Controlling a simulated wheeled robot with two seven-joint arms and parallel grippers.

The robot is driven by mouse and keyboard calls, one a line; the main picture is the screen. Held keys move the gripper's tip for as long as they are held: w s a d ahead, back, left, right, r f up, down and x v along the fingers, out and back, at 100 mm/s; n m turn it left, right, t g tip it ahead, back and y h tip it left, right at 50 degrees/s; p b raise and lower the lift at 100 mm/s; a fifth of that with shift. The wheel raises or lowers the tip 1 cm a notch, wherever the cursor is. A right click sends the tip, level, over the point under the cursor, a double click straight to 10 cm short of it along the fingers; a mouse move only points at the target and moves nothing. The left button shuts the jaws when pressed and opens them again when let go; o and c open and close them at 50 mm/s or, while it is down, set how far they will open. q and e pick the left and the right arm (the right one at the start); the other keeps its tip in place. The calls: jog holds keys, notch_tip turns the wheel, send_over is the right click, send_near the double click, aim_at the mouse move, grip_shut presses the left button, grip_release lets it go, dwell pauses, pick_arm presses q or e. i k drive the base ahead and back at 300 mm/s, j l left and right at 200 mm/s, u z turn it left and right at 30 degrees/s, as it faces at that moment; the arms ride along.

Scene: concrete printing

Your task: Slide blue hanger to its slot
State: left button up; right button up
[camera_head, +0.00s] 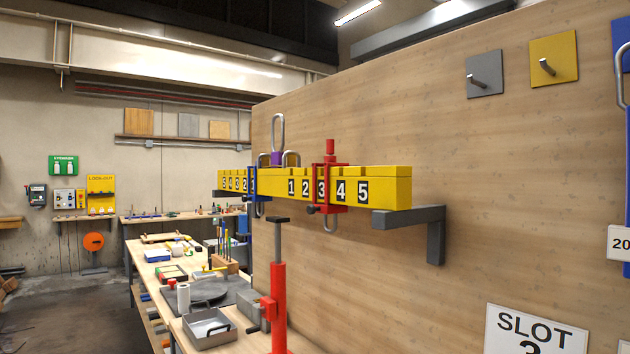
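The blue hanger (253,192) is on the yellow numbered rail (385,186), left of the panel marked 1, with a metal loop below it. The red hanger (328,197) is around the rail at the panel marked 3, also with a loop hanging below. The rail carries numbers 1 to 5 on its right part and more numbers on its left part. A sign (536,330) on the lower right of the wooden board reads "SLOT 3" and is partly cut off. Neither of my grippers is in view.
A purple padlock-like item (277,158) with a metal loop stands at the rail's top. A grey bracket (435,222) supports the rail's right end. A red post (278,305) stands below. A cluttered workbench (160,272) runs at the left; the floor beside it is open.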

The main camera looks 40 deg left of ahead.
aim_at(255, 198)
jog(key=u, duration=1.7)
jog(key=z, duration=0.3)
jog(key=i+j+z, duration=0.25)
jog(key=z, duration=0.15)
jog(key=i+j+z, duration=0.2)
jog(key=j+z, duration=0.25)
jog(key=j, duration=0.15)
